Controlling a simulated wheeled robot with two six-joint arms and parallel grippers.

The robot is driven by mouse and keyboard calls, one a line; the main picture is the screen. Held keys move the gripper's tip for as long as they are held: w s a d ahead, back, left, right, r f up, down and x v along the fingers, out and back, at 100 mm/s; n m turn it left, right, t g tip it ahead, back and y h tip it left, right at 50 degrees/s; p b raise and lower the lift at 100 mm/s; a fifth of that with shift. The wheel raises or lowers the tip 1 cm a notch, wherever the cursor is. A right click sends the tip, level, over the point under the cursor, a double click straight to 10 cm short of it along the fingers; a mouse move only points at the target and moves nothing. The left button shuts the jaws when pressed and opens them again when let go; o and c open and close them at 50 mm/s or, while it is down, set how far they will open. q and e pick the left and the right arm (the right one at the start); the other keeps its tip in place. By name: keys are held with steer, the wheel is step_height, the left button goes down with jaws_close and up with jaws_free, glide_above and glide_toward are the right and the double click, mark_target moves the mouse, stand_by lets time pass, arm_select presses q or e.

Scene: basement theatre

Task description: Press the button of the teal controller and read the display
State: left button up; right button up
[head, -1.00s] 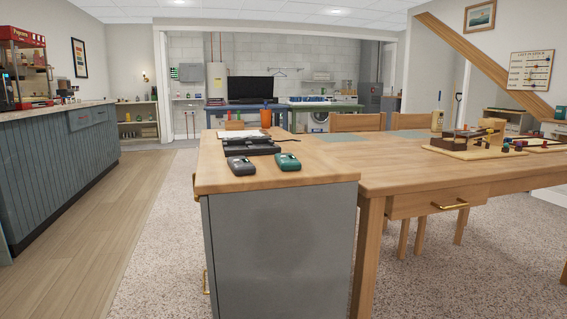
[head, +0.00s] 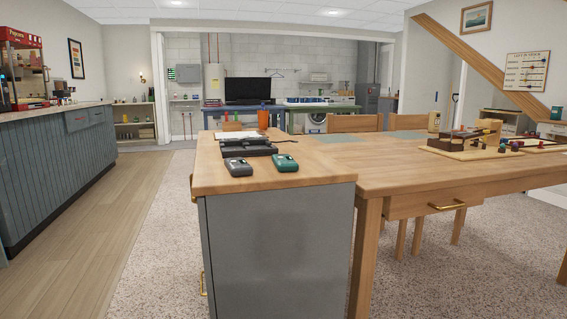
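The teal controller (head: 285,163) lies on the near part of the wooden top of a grey cabinet (head: 278,250). A dark grey controller (head: 238,167) lies just left of it, apart from it. The teal controller's button and display are too small to make out. Neither of my grippers shows in the head view.
A black tray (head: 248,148), papers and an orange cup (head: 263,119) are behind the controllers. A wooden table (head: 400,178) with a board game adjoins on the right. A blue-grey counter (head: 55,170) stands left. The wood floor (head: 95,225) between is clear.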

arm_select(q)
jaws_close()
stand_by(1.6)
